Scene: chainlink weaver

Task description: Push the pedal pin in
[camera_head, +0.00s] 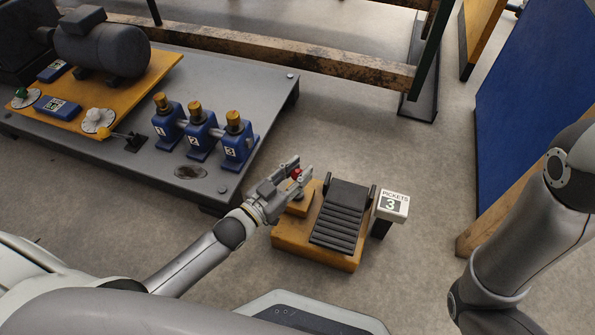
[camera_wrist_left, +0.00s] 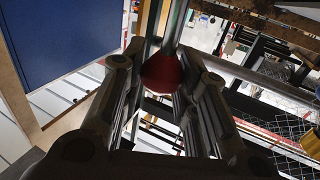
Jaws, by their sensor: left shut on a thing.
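My left gripper (camera_head: 299,174) is at the left side of the orange pedal base (camera_head: 290,246), above its raised block (camera_head: 301,205). It is shut on the red knob (camera_head: 296,174) of the pedal pin. In the left wrist view the red knob (camera_wrist_left: 162,73) sits between the two fingers, with a grey metal shaft (camera_wrist_left: 173,35) running up from it. The black ribbed pedal (camera_head: 343,215) lies beside the block, to its right. How deep the pin sits is hidden by the gripper. My right gripper is not in view; only my right arm shows at the right.
A "PICKETS 3" sign (camera_head: 392,204) stands right of the pedal. Three blue units (camera_head: 203,140) with orange caps and a motor (camera_head: 103,48) sit on the grey machine plate (camera_head: 262,112) at upper left. A blue panel (camera_head: 540,110) stands at right. Floor behind the pedal is clear.

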